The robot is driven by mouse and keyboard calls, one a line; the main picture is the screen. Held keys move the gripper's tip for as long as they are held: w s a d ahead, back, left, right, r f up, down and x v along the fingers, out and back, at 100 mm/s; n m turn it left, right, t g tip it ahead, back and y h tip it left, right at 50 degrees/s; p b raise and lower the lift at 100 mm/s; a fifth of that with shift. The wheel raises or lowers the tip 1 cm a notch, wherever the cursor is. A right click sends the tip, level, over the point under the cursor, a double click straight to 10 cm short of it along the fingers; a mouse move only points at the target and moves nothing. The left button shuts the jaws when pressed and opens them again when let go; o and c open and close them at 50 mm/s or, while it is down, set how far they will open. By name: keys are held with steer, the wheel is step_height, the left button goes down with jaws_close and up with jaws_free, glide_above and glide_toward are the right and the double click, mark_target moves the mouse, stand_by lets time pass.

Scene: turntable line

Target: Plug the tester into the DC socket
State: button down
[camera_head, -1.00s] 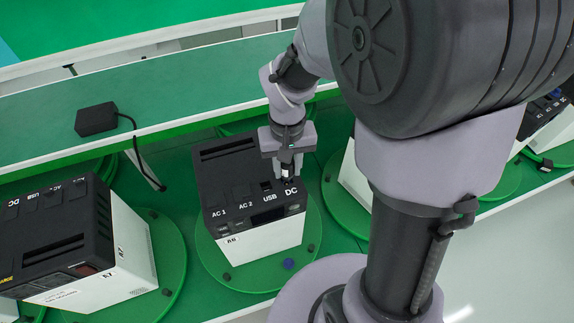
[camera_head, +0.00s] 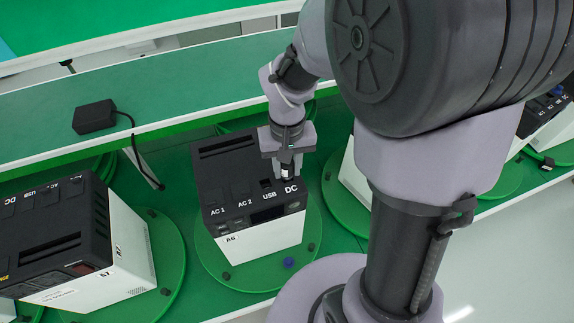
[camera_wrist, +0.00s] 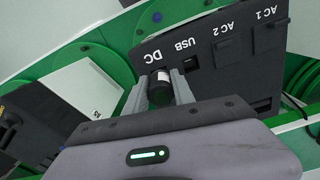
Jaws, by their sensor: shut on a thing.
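My gripper (camera_head: 287,172) is shut on the tester (camera_wrist: 160,88), a small black cylinder with a white band that also shows in the head view (camera_head: 287,171). It stands over the black top of the power station R6 (camera_head: 220,174), at the DC label (camera_head: 291,188). In the wrist view, my gripper (camera_wrist: 158,92) has the tester between its fingers, just below the DC label (camera_wrist: 162,57). The DC socket is hidden behind the tester and fingers. I cannot tell whether the tester's end is inside the socket.
The USB socket (camera_wrist: 190,62) and the AC 1 and AC 2 covers lie beside DC. R6 stands on a green turntable (camera_head: 255,275). Station R7 (camera_head: 125,240) is to the left. A black adapter (camera_head: 94,117) with a cable lies on the green ledge behind.

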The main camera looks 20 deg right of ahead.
steer(key=shift+f+b, duration=0.6)
steer(key=shift+f, duration=0.15)
steer(key=c, duration=1)
jaws_free()
steer(key=shift+o, duration=0.2)
step_height(320, 180, up, 17)
steer(key=p, duration=0.3)
steer(key=s+a+f+m+t+b, duration=0.1)
steer(key=s+f+b, duration=0.3)
steer(key=f+b, duration=0.4)
steer(key=s+a+f+t+y+b, duration=0.1)
steer(key=s+f+t+b, duration=0.2)
steer(key=f+b, duration=0.5)
steer(key=s+a+f+m+t+y+b, duration=0.1)
steer(key=s+f+b, duration=0.4)
steer(key=f+b, duration=0.4)
steer(key=shift+s+a+m+t+b, duration=0.15)
steer(key=shift+a+m+t+b, duration=0.2)
steer(key=shift+b, duration=0.85)
